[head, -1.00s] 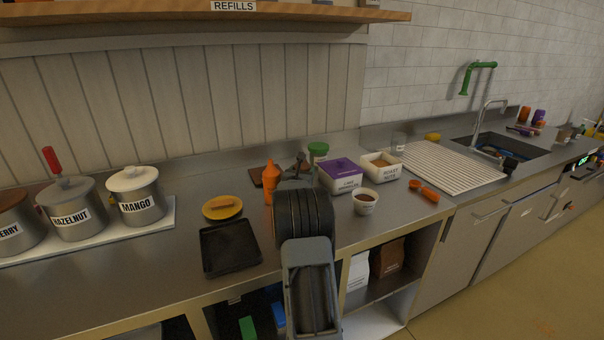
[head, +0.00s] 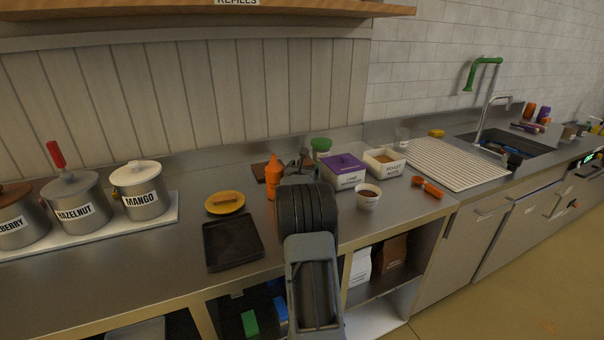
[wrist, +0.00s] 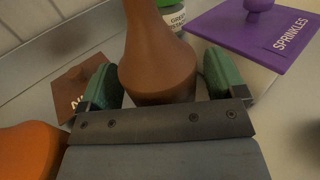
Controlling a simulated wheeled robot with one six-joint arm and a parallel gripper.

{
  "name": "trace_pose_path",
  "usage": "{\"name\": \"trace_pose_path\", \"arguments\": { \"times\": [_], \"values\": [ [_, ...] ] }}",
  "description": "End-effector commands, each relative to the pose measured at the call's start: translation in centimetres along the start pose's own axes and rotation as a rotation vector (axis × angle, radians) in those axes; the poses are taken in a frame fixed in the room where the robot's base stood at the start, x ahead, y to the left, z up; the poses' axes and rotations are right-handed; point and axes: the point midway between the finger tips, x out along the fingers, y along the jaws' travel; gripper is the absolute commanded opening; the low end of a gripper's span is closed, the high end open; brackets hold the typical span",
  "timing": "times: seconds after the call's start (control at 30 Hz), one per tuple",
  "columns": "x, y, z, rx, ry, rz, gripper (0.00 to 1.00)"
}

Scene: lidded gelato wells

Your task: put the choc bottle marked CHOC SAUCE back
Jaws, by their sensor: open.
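A brown bottle (wrist: 158,58) stands between the two green finger pads of my gripper (wrist: 160,82) in the wrist view. The fingers are open, one on each side of it, and I cannot make out clear contact. No CHOC SAUCE marking shows on the visible side. In the head view my own arm hides most of the bottle and the fingers.
An orange bottle (head: 272,178) stands close on the left. A purple-lidded sprinkles box (head: 343,172), a green-lidded jar (head: 321,147), a nut box (head: 384,163) and a small cup (head: 367,197) crowd the right. A black tray (head: 232,243) and a yellow dish (head: 225,202) lie left.

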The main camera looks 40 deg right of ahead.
Motion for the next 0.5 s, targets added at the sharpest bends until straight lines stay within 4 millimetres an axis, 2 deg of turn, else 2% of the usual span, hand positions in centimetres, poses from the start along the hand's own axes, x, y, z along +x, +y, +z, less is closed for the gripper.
{"name": "trace_pose_path", "arguments": {
  "times": [0.17, 0.5],
  "values": [
    [-2.2, 0.1, 0.1, 0.000, 0.000, 0.002, 0.89],
    [-8.7, 0.1, 0.1, 0.000, -0.001, 0.002, 0.89]
  ]
}}
